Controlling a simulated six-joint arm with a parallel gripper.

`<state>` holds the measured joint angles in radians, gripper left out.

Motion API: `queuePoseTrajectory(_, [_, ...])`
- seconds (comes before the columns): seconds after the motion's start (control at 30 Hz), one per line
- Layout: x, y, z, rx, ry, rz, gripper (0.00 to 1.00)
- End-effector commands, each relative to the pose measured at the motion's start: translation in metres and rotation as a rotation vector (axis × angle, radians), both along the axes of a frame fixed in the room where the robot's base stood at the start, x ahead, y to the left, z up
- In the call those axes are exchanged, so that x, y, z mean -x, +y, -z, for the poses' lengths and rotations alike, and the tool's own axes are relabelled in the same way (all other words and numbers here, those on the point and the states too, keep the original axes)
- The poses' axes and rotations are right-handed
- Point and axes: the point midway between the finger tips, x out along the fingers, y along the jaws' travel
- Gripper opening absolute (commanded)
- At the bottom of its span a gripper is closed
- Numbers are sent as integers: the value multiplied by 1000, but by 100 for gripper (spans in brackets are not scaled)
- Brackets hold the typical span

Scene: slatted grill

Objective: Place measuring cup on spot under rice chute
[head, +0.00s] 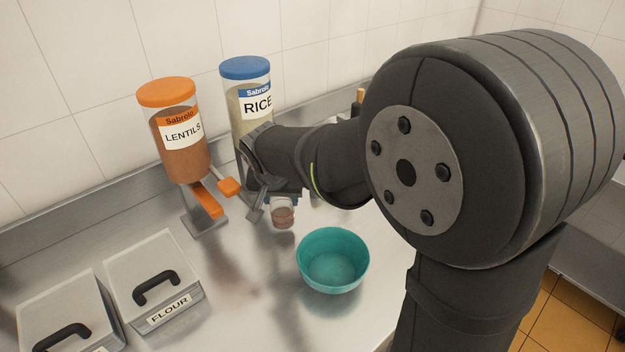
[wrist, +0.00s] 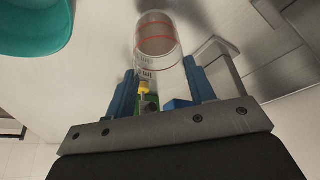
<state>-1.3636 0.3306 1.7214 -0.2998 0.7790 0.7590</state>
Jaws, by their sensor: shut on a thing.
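The measuring cup (head: 283,216) is small and clear with reddish markings. It also shows in the wrist view (wrist: 157,36), beyond the fingertips. My gripper (wrist: 160,82) is shut on the measuring cup at its near end, between its two blue fingers. In the head view my wrist hides most of the grip. The rice dispenser (head: 247,80) has a blue lid and a RICE label. It stands at the back, and my arm covers its lower part. Its chute and the spot under it are hidden or unclear. The cup is in front of the dispenser, above or on the counter; I cannot tell which.
The lentils dispenser (head: 176,148), with an orange lid and chute, stands left of the rice. A teal bowl (head: 333,262) sits on the steel counter (head: 240,300), right of the cup. A flour box (head: 155,275) and another lidded box (head: 65,312) are at front left.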

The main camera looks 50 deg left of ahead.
Motion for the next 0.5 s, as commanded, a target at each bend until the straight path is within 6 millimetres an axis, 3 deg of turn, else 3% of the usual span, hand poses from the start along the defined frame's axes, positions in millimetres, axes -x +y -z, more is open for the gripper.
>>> queuePoseTrajectory(0.5, [-26, 26, 26, 1, -1, 0, 9])
